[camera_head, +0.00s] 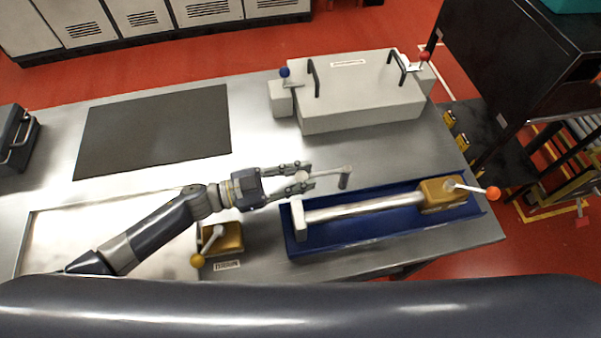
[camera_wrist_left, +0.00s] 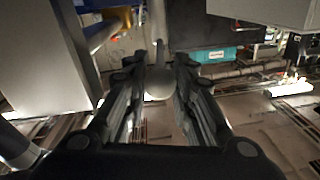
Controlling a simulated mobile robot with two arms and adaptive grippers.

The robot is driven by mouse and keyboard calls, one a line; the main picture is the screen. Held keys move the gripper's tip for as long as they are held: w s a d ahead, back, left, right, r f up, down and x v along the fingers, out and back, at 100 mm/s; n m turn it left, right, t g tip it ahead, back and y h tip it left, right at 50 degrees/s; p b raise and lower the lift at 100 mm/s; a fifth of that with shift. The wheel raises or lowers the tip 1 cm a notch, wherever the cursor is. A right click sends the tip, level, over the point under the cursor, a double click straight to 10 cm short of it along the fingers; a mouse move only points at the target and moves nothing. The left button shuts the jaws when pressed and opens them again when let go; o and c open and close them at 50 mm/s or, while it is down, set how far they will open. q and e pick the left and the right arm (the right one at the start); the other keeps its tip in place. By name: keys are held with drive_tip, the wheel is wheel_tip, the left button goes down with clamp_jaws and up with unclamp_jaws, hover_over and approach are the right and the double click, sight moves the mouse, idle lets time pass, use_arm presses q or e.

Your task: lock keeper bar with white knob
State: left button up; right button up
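The white knob (camera_head: 301,176) sits at the left end of a pale lever (camera_head: 326,172) whose other end meets a short grey post (camera_head: 344,182). My left gripper (camera_head: 305,175) comes in from the left, with one finger on each side of the knob. The silver bar (camera_head: 365,207) lies along a blue tray (camera_head: 345,234), between a white end block (camera_head: 299,219) and a brass block (camera_head: 440,193). My right gripper is out of view.
A brass block with a yellow-knobbed lever (camera_head: 198,260) is left of the tray. An orange knob (camera_head: 493,193) sticks out at the tray's right end. A white handled box (camera_head: 360,100) with blue and red knobs stands behind. A dark mat (camera_head: 155,130) lies clear at left.

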use_arm(q)
drive_tip(key=o, duration=0.4)
drive_tip(key=v, duration=0.7)
drive_tip(key=shift+s+a, duration=0.1)
drive_tip(key=shift+a, duration=0.1)
